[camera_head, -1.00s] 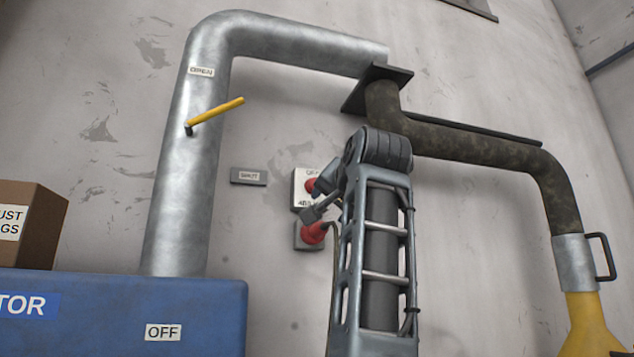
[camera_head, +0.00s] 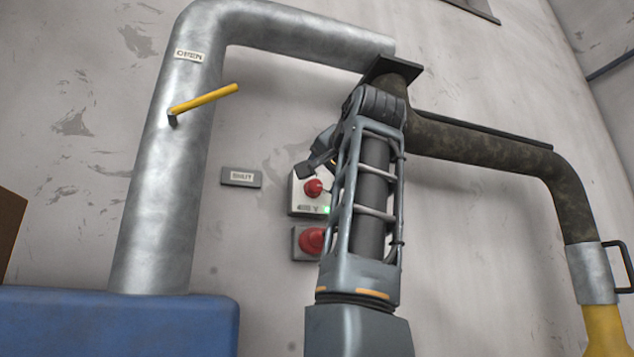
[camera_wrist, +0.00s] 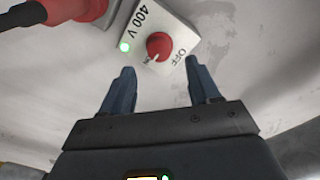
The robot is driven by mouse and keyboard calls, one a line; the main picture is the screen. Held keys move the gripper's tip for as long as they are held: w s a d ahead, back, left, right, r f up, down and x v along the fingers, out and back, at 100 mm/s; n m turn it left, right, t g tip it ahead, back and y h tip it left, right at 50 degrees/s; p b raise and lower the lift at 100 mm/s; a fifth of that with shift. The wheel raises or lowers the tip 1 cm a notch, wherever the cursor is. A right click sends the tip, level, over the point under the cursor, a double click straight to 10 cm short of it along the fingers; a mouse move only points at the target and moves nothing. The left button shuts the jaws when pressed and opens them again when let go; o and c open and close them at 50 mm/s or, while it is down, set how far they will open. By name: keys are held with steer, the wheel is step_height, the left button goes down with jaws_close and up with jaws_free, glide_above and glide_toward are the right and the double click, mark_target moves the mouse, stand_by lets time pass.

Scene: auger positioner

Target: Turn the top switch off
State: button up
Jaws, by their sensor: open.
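The top switch is a red knob (camera_head: 313,188) on a pale wall box marked 400 V, with a lit green lamp. In the wrist view the red knob (camera_wrist: 159,46) shows beyond the fingertips, roughly between them, with the word OFF on its right. Lettering on its other side is partly hidden. My gripper (camera_head: 318,162) is just above the box in the head view. In the wrist view my gripper (camera_wrist: 158,70) has its two fingers wide apart and empty, and they do not appear to touch the knob.
A red round fitting (camera_head: 312,240) sits on a grey box directly below the switch. A SHUT label (camera_head: 241,177) is on the wall to the left. A metal pipe (camera_head: 165,170) with a yellow lever (camera_head: 204,99) stands farther left. A blue cabinet (camera_head: 120,325) is below.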

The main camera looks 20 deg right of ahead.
mark_target(317, 184)
steer(key=w+p, duration=0.1)
steer(key=w, duration=0.4)
steer(key=shift+w+d+p, duration=0.15)
steer(key=shift+w+p, duration=0.2)
steer(key=shift+w, duration=0.05)
steer(key=shift+c, duration=0.2)
steer(key=c, duration=1)
